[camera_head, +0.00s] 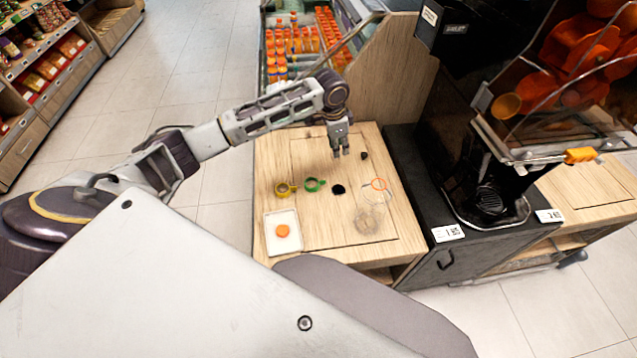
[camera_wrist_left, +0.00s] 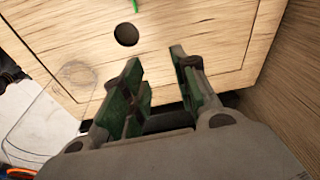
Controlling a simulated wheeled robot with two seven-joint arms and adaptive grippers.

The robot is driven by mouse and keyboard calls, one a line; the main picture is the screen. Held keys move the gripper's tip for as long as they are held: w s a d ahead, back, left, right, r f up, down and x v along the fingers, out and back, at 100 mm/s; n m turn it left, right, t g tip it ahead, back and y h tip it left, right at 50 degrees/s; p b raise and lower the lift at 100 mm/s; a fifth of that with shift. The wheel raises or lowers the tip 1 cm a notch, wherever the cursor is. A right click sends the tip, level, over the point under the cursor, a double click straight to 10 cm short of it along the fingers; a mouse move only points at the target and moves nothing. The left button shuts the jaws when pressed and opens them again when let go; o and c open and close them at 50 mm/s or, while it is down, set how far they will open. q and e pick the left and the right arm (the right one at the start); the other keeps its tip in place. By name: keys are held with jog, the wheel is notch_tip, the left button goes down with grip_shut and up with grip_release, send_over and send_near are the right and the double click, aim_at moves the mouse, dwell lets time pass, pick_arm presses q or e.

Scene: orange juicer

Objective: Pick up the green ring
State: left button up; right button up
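The green ring (camera_head: 309,188), with a small tab, lies on the wooden counter (camera_head: 310,235) between a yellow ring and a black round spot. A thin green piece, probably part of it, shows at the top edge of the left wrist view (camera_wrist_left: 107,5). My left gripper (camera_head: 341,153) points down above the back part of the counter, behind and to the right of the green ring and apart from it. In the left wrist view its two fingers (camera_wrist_left: 156,58) stand apart with nothing between them. My right gripper is not in view.
A white tray (camera_head: 271,247) holds an orange piece. The black juicer (camera_head: 470,150) stands right.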

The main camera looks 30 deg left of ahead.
pick_arm(q)
jog(key=s, duration=0.1)
jog(key=s+a+g, duration=0.1)
jog(key=s+a+g+y, duration=0.1)
jog(key=shift+s+f+m, duration=0.2)
jog(key=shift+s+m, duration=0.2)
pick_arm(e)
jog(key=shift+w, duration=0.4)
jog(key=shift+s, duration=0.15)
pick_arm(q)
notch_tip(320, 180, down, 8)
jog(key=shift+r, duration=0.1)
jog(key=shift+f, duration=0.45)
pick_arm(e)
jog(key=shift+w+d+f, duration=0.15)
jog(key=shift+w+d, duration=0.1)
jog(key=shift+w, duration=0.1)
